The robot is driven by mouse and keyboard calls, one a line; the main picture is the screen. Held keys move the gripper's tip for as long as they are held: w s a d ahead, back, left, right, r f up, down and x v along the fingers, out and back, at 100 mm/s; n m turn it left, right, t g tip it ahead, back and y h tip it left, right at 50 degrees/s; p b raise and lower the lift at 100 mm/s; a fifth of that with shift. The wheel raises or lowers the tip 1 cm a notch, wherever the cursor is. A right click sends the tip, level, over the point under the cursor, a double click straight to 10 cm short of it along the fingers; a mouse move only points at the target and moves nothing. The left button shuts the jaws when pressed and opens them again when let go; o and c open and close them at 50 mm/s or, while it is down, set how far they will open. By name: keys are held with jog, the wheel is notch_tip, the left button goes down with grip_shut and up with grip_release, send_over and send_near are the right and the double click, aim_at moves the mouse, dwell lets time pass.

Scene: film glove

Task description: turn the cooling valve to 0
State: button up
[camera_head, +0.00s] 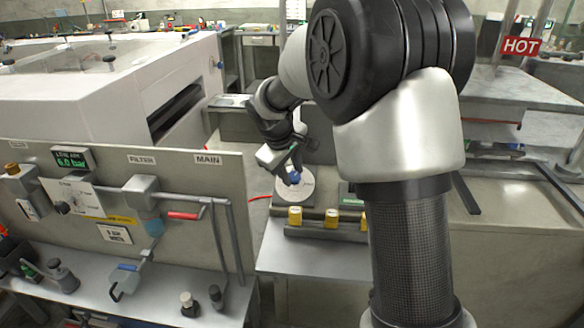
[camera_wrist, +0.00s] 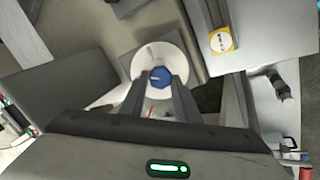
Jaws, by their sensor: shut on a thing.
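The cooling valve has a blue knob (camera_wrist: 160,78) in the middle of a round white dial (camera_wrist: 172,53). In the head view the blue knob (camera_head: 294,178) and white dial (camera_head: 308,188) show beyond the work table, just left of my arm. My gripper (camera_wrist: 161,84) is shut on the blue knob, with one finger on each side of it. In the head view my gripper (camera_head: 290,172) reaches down onto the knob from above. The dial's marks and the knob's pointer are too small or hidden to read.
A panel (camera_head: 125,215) with a red-handled valve (camera_head: 184,216) labelled MAIN stands at left. A HOT sign (camera_head: 521,46) hangs at right. One yellow-topped block (camera_wrist: 221,41) lies near the dial in the wrist view.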

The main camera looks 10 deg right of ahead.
jog(key=n+p, duration=0.1)
jog(key=n, duration=0.5)
jog(key=shift+s+a+t+h+p, duration=0.1)
jog(key=shift+s+t+h+p, duration=0.05)
jog(key=shift+t+h+p, duration=0.2)
jog(key=shift+f+n, duration=0.1)
jog(key=shift+n, duration=0.3)
jog(key=o, duration=1)
jog(key=shift+o, duration=0.2)
jog(key=p+v, duration=0.3)
jog(key=v, duration=1.4)
jog(key=shift+r, duration=0.25)
